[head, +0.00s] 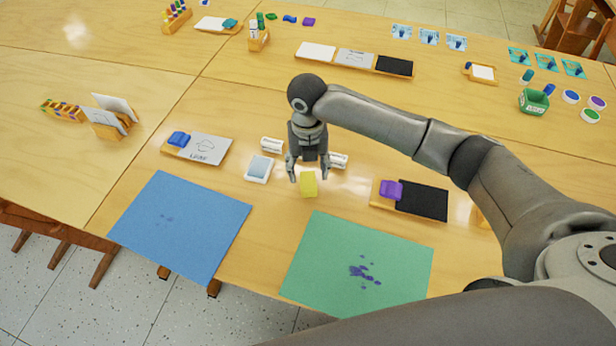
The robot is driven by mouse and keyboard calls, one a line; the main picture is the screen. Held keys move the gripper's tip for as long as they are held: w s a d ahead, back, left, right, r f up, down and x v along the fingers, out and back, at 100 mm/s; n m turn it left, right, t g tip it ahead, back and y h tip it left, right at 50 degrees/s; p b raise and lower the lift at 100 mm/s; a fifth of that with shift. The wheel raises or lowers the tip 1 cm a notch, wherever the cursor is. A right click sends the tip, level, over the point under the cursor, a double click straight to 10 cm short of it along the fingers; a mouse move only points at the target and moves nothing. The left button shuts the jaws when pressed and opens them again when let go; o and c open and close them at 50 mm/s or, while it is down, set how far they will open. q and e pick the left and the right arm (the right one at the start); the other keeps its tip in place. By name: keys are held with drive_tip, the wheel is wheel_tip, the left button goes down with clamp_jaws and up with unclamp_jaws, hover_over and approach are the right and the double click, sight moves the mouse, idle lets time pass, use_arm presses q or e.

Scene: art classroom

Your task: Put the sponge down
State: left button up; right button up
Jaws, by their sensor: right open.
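A yellow sponge (308,187) is on or just above the wooden table, between the blue mat and the green mat and a little behind them. My right gripper (308,176) points down right over the sponge. Its fingers are open, one to each side of the sponge's upper end. I cannot tell whether the sponge touches the fingers or rests fully on the table. My left gripper is not in view.
A blue mat (180,225) lies left, a green mat (320,255) with purple smears right. A small white tray (258,169) stands left of the gripper. White cylinders (271,144) lie near it. A wooden tray with a purple block (391,190) is at right.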

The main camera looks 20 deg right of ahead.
sight(307, 180)
wheel_tip(307, 180, up, 7)
drive_tip(key=shift+f, duration=0.2)
drive_tip(key=shift+a+f, duration=0.1)
idle(0.5)
